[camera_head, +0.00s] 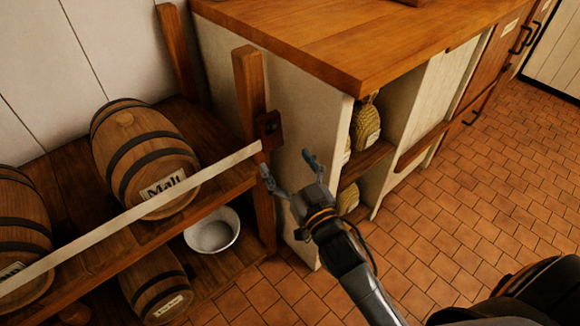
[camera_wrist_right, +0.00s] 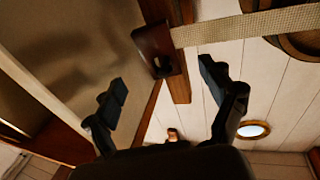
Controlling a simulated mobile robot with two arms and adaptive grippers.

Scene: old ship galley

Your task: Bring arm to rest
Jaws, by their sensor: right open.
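My right gripper (camera_head: 290,172) is open and empty in the head view, in front of the wooden post at the end of the barrel rack. In the right wrist view its two dark fingers (camera_wrist_right: 166,88) stand apart with nothing between them. Ahead of them is a dark wooden bracket (camera_wrist_right: 156,48) on the post, with a pale strap (camera_wrist_right: 245,24) running from it. The bracket (camera_head: 268,130) and strap (camera_head: 215,169) also show in the head view; the strap runs across the front of the rack. My left gripper is not in view.
A barrel labelled Malt (camera_head: 143,155) lies on the rack shelf, with another at the left edge. A lower barrel (camera_head: 155,285) and a white bowl (camera_head: 212,230) are below. A counter (camera_head: 330,35) with open shelves stands behind my gripper. Tiled floor (camera_head: 470,200) is clear at right.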

